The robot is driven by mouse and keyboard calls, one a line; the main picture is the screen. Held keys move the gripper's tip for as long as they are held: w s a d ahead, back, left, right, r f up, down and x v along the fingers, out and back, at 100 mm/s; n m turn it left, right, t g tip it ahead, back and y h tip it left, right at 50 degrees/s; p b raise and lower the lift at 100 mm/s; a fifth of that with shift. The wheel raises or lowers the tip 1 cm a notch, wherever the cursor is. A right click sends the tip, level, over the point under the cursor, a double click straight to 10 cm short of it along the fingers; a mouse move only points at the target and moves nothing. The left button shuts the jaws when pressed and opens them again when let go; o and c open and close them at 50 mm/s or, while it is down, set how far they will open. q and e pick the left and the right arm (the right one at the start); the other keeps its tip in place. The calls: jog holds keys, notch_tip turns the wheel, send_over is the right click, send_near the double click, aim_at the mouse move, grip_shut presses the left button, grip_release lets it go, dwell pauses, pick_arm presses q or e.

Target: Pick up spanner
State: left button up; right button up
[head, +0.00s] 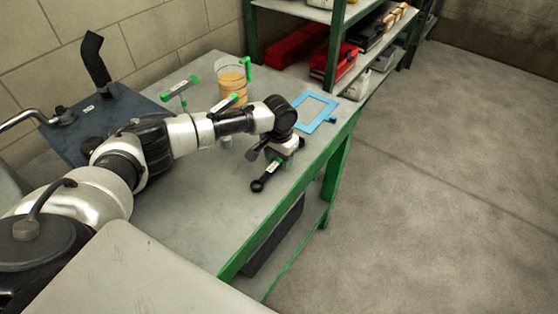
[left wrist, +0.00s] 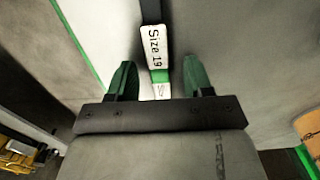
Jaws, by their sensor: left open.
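The spanner (head: 272,169) lies on the grey table top near its right edge. Its dark ring end points toward the front left, and a pale label is on its shaft. In the left wrist view the spanner (left wrist: 154,46) shows a white "Size 19" label and a green section. My left gripper (left wrist: 158,78) is open, with one green finger on each side of the spanner's shaft. In the head view my left gripper (head: 279,156) is over the spanner's rear part and hides it. I cannot tell whether the fingers touch it. My right gripper is out of view.
On the table (head: 225,205) are a jug of amber liquid (head: 231,88), a green-ended T-shaped tool (head: 180,88) and a blue frame (head: 304,122). A shelf with red boxes (head: 299,45) stands behind. The floor to the right is clear.

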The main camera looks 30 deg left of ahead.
pick_arm(q)
jog(key=shift+c, duration=0.3)
jog(key=shift+c, duration=1.3)
grip_shut()
jog(key=shift+r, duration=0.15)
